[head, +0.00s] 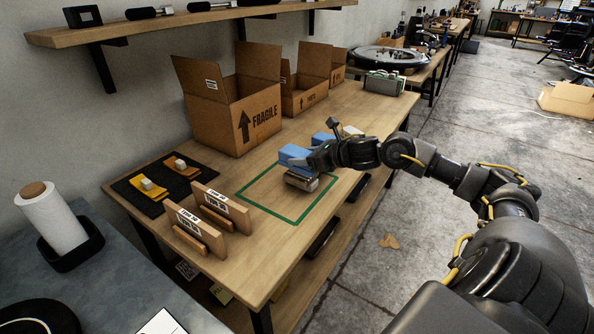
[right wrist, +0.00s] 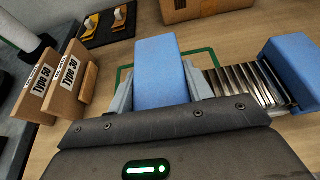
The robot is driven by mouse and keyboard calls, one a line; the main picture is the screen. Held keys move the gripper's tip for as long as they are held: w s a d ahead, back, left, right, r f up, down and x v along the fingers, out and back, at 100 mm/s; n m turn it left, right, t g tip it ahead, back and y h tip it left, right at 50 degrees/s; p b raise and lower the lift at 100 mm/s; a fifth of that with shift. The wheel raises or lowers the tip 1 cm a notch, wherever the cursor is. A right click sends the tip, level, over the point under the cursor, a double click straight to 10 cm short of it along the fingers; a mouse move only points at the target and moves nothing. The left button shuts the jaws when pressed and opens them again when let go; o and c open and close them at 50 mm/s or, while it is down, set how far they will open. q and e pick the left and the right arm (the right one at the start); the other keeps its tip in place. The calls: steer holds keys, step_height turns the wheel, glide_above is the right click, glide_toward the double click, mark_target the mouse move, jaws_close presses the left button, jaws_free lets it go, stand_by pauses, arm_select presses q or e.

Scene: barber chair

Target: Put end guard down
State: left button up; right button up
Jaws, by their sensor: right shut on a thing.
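A blue end guard (head: 294,153), a plain block, is held in my right gripper (head: 308,163) over the bench, by the green outlined rectangle (head: 260,206). In the right wrist view the end guard (right wrist: 160,70) sits between the two grey fingers of the gripper (right wrist: 160,92). A second blue block (right wrist: 294,68) is at the right of that view, beside a ribbed metal part (right wrist: 245,85). This second block (head: 322,138) also shows behind the gripper in the head view. I cannot tell whether the held guard touches the bench. My left gripper is not in view.
Open cardboard boxes (head: 234,105) stand along the back of the wooden bench (head: 330,105). Two upright wooden holders (head: 220,210) with labels stand at the left front. A black mat (head: 140,198) with small pieces lies behind them. The inside of the green outline is partly clear.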

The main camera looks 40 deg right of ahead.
mark_target(297, 178)
steer(key=shift+w+a+f, duration=0.3)
steer(key=shift+a+f, duration=0.25)
steer(key=shift+f, duration=0.2)
steer(key=shift+w+a+f, duration=0.1)
steer(key=shift+f, duration=0.5)
steer(key=shift+w+a+f, duration=0.1)
steer(key=shift+f, duration=0.45)
steer(key=shift+s+f, duration=0.15)
steer(key=shift+f, duration=0.25)
steer(key=shift+s+a+f, duration=0.1)
steer(key=shift+f, duration=0.3)
steer(key=o, duration=0.9)
steer(key=shift+o, duration=0.2)
steer(key=shift+r, duration=0.2)
